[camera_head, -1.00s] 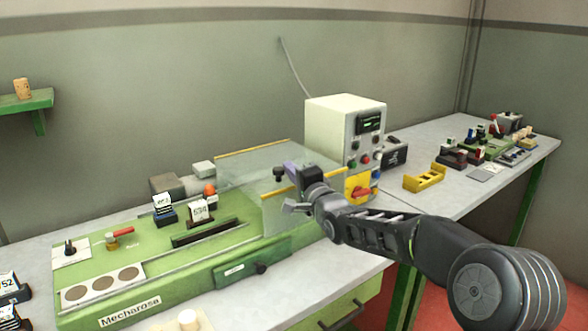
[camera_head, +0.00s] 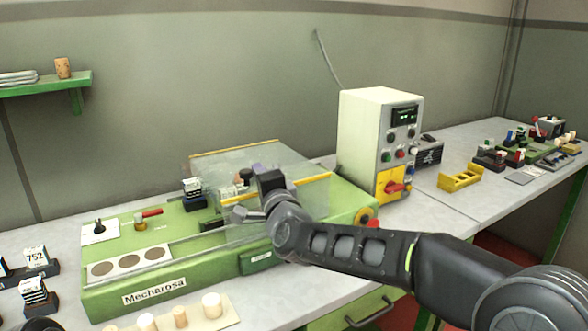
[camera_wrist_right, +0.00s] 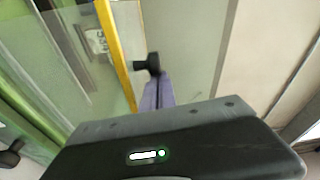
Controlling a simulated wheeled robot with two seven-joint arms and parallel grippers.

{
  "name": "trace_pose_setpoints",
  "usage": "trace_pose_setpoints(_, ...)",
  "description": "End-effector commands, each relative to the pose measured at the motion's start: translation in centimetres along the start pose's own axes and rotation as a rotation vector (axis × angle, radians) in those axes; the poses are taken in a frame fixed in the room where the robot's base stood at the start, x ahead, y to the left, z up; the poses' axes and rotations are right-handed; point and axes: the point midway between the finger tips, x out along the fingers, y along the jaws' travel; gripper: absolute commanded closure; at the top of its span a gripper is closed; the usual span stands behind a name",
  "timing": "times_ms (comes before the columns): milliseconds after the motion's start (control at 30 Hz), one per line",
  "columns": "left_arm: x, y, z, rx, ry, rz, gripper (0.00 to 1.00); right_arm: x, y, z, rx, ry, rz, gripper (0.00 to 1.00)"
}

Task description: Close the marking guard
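The marking guard is a clear panel (camera_head: 210,172) with yellow edge strips, on the green Mecharosa machine (camera_head: 200,285). It stands over the middle of the machine bed, and the numbered stamp block there shows through it. A black knob (camera_wrist_right: 148,64) sits by the guard's yellow strip (camera_wrist_right: 115,55). My right gripper (camera_wrist_right: 157,92) has its lilac fingers together, beside the knob and seemingly against it. In the head view my right gripper (camera_head: 257,172) is over the guard and hides part of it.
A white control box (camera_head: 375,130) with buttons and a red-yellow switch stands right of the machine. A yellow holder (camera_head: 460,178) lies beyond it. Stamps (camera_head: 35,258) and a board with corks (camera_head: 211,305) are at the front left.

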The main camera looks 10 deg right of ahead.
Motion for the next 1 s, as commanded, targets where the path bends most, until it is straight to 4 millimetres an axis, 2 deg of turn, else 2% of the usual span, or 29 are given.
trace_pose_setpoints(33, -0.3, 0.1, 0.0, 0.000, 0.000, 0.000, 0.33, -0.3, -0.4, 1.8, 0.000, -0.007, 0.000, 1.00)
trace_pose_setpoints(100, -0.5, 0.2, 0.0, 0.000, 0.000, 0.000, 0.33, -0.6, -0.6, 3.7, 0.000, -0.007, 0.001, 1.00)
trace_pose_setpoints(333, -0.8, 0.3, 0.0, 0.000, 0.000, 0.000, 0.33, -1.4, -1.1, 7.7, 0.000, -0.002, 0.000, 1.00)
trace_pose_setpoints(533, -0.8, 0.3, 0.0, -0.001, 0.000, 0.000, 0.33, -1.6, -1.3, 8.9, 0.000, -0.001, 0.000, 1.00)
trace_pose_setpoints(1000, -0.7, 0.3, 0.0, -0.001, 0.000, 0.000, 0.33, -1.6, -1.2, 9.2, 0.000, -0.010, 0.000, 1.00)
